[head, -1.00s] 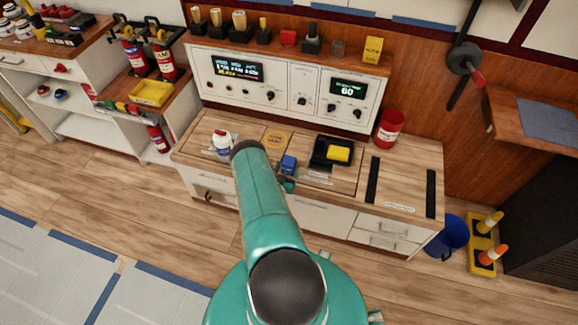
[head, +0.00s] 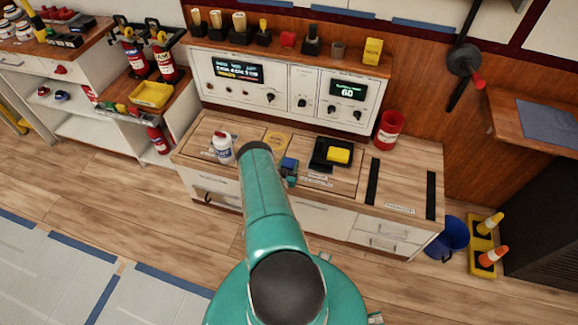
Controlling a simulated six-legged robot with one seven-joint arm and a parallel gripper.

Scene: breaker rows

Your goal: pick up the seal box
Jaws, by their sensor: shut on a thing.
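A small blue box (head: 289,163), which I take for the seal box, is at the middle of the wooden counter (head: 405,185), just right of my teal arm. My gripper (head: 290,178) is at its near side and is shut on it. The arm and the small size hide most of the fingers. I cannot tell whether the box is clear of the counter.
A white bottle (head: 222,149) stands left of my arm. A black tray (head: 322,153) with a yellow block (head: 338,156) is close on the right. A red can (head: 389,130) stands at the back right. The control panel (head: 290,88) rises behind. The right counter end has black strips.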

